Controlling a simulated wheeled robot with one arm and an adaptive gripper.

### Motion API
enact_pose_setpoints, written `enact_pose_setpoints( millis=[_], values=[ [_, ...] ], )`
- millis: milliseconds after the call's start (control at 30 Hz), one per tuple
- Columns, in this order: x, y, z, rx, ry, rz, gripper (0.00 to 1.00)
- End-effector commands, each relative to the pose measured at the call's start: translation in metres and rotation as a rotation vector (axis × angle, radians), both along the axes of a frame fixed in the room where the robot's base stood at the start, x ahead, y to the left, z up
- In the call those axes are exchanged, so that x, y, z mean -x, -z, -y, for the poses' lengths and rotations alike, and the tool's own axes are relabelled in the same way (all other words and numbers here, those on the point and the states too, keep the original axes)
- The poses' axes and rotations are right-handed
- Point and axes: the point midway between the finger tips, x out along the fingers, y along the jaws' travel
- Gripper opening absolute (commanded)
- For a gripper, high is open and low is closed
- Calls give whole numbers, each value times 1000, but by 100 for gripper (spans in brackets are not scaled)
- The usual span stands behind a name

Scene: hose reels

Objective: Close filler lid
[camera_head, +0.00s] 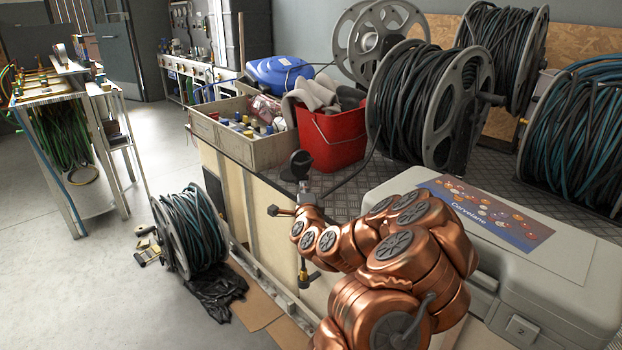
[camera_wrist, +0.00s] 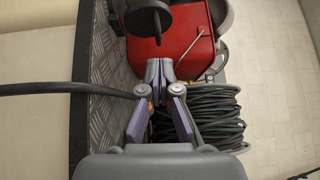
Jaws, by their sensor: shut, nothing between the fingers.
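A dark round lid (camera_head: 301,162) stands tilted up above the edge of the checker-plate deck, with its flat face toward the head camera. In the wrist view a dark disc with a stem (camera_wrist: 148,20), which looks like the same lid, sits at the top, just beyond the fingertips. My gripper (camera_wrist: 160,68) is shut and empty, with its tips together. A small gap shows between the tips and the disc in the wrist view. In the head view my gripper (camera_head: 306,188) is just below the lid. The filler opening cannot be made out.
A red bucket (camera_head: 331,140) with gloves stands behind the lid, beside a grey crate (camera_head: 262,152) of fittings. A hose reel (camera_head: 430,105) and a grey case (camera_head: 545,265) are at right.

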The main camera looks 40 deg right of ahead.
Motion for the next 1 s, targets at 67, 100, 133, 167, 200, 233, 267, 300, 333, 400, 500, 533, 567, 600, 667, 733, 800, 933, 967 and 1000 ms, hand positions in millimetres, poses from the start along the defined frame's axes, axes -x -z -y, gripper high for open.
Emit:
enact_pose_setpoints(
  millis=[67,100,133,167,200,233,267,300,333,400,500,533,567,600,667,733,800,933,967,1000],
  values=[
    [14,13,21,-13,63,38,0],
    [19,14,28,-13,85,54,0],
    [21,14,32,-13,98,62,0],
    [23,14,35,-13,106,69,0],
    [25,15,37,-14,114,75,0],
    [25,15,39,-15,118,78,0],
    [25,14,40,-14,120,80,0],
    [24,14,42,-14,121,81,0],
    [23,13,43,-13,121,80,0],
    [19,13,46,-12,120,79,0],
    [12,13,50,-14,117,77,0],
    [10,13,52,-15,117,77,0],
    [9,12,55,-15,118,78,0],
    [6,12,58,-13,119,78,0],
    [2,12,61,-12,118,77,0],
    [-2,12,65,-14,117,77,0],
    [-7,11,70,-13,118,76,0],
    [-15,11,77,-15,117,74,0],
    [-17,11,79,-15,117,74,0],
    [-19,10,82,-13,117,75,0]
  ],
)
